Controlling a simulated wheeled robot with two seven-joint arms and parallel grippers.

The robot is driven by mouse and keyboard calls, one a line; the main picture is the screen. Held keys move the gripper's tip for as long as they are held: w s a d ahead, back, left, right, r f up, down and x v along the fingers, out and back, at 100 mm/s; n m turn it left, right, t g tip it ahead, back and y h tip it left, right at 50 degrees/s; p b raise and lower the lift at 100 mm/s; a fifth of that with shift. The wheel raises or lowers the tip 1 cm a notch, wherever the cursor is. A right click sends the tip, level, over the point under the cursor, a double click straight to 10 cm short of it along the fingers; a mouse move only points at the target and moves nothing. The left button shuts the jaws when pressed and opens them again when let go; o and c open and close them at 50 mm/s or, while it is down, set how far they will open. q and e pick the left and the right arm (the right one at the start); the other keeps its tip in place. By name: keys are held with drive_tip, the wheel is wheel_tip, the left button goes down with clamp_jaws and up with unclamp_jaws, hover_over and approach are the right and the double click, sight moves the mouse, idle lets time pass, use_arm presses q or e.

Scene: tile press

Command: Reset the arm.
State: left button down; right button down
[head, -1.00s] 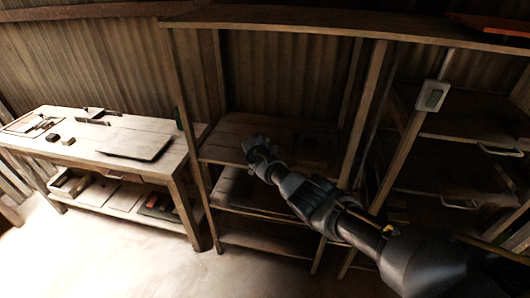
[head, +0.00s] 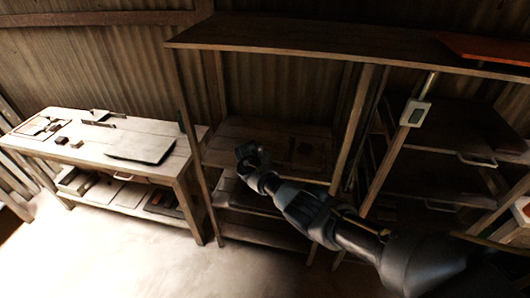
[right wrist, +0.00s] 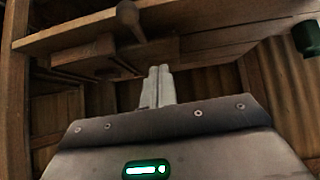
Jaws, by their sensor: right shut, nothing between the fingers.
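My right arm reaches in from the lower right of the head view. Its gripper (head: 250,155) is in front of the open wooden shelf unit (head: 235,135), near the middle shelf. In the right wrist view the two pale fingers of the right gripper (right wrist: 158,72) lie together, shut with nothing between them. Wooden boards and a rounded wooden knob or peg (right wrist: 128,18) show beyond the fingertips; I cannot tell whether the fingers are close to them. My left gripper is in neither view.
A wooden workbench (head: 175,130) stands at the left with a dark flat board (head: 141,147) and small blocks on it. A drawer rack (head: 470,140) with handles stands at the right, near a pale switch box (head: 415,113). The floor (head: 120,250) in front is clear.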

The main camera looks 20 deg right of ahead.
drive_tip(key=shift+s+a+r, duration=0.15)
drive_tip(key=shift+s+r, duration=0.15)
drive_tip(key=shift+s, duration=0.05)
